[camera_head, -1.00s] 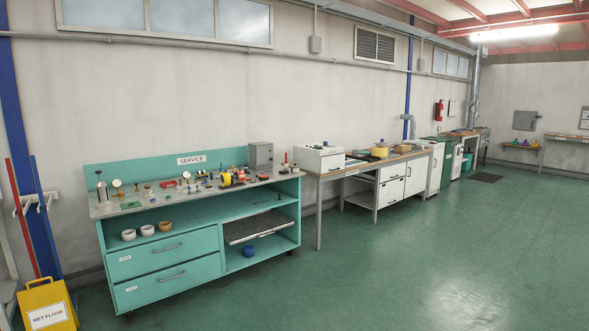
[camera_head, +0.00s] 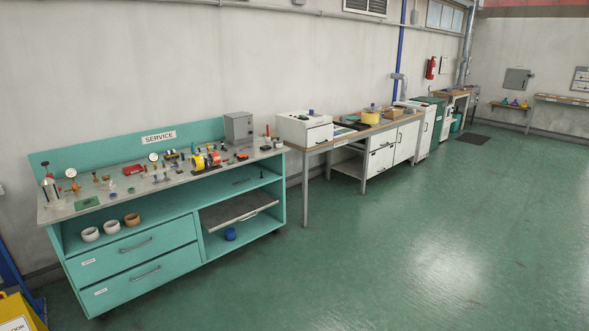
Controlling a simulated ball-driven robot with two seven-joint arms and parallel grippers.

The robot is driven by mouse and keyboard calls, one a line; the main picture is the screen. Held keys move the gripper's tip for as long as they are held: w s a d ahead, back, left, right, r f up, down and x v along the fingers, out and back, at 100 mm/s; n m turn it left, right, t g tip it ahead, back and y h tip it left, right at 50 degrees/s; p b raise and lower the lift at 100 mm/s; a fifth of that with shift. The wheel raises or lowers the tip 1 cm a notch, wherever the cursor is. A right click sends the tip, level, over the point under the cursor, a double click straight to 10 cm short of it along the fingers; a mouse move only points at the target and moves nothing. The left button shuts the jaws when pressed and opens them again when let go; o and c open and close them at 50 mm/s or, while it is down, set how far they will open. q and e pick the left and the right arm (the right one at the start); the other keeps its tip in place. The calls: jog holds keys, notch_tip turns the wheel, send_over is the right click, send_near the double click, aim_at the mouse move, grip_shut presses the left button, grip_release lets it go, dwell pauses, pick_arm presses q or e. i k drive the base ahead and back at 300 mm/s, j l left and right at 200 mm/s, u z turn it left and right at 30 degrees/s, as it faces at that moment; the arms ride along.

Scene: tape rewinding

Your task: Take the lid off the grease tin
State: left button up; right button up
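I cannot tell for certain which thing is the grease tin. A small round blue container (camera_head: 230,234) stands on the bottom shelf of the teal service bench, on the right side. A yellow round pot (camera_head: 371,115) stands on the wooden bench farther back. Several small items are crowded on the service bench top, too small to make out a tin or its lid. Neither of my grippers is in view.
The teal service bench (camera_head: 131,257) stands against the wall at left, with white and brown cups (camera_head: 111,226) on its shelf. A wooden bench (camera_head: 330,142) continues right. A yellow sign (camera_head: 17,312) is at lower left. The green floor (camera_head: 420,240) is open.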

aim_at(275, 145)
jog(key=i+u, duration=0.2)
jog(key=i, duration=2.7)
